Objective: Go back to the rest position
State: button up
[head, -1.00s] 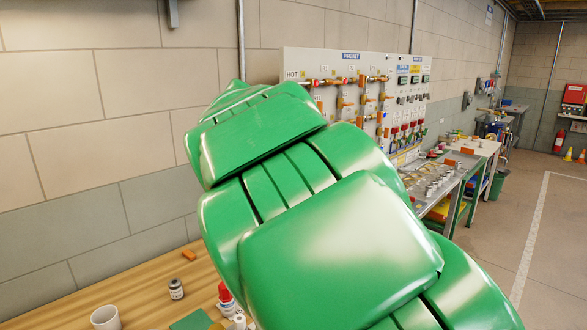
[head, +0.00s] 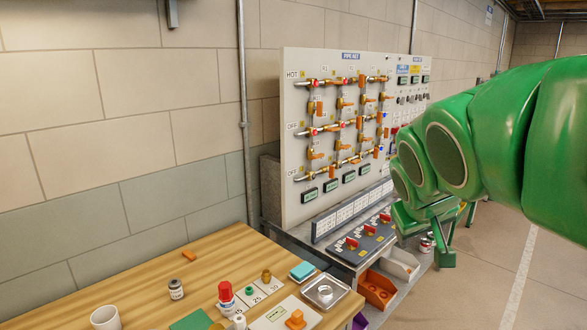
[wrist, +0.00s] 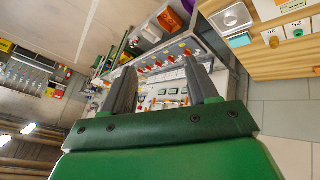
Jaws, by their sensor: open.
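My green arm reaches in from the right edge of the head view. My gripper (head: 428,238) hangs at its end, in front of the right part of the pipe panel and its bench. In the wrist view my gripper (wrist: 160,72) shows two grey fingers set wide apart with nothing between them. The pipe panel (head: 300,100) stands against the wall with brass pipes, orange valve handles and several small displays. It also shows beyond the fingers in the wrist view (wrist: 165,98). My arm hides the far benches in the head view.
Orange (head: 378,291) and grey bins sit below the panel's bench. Open floor (head: 490,262) lies right.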

jog(key=s+a+f+g+y, duration=0.1)
jog(key=s+a+f+g, duration=0.1)
jog(key=s+f, duration=0.3)
jog(key=s+a+f+m+g+y, duration=0.1)
jog(key=s+a+f+g, duration=0.2)
jog(key=s, duration=0.9)
jog(key=s+a+f+g+y, duration=0.1)
jog(key=s+a+f+g, duration=0.1)
jog(key=s+f, duration=0.6)
jog(key=shift+s+a+f+m+g, duration=0.2)
jog(key=shift+a+m+g, duration=0.2)
jog(key=shift+g, duration=0.1)
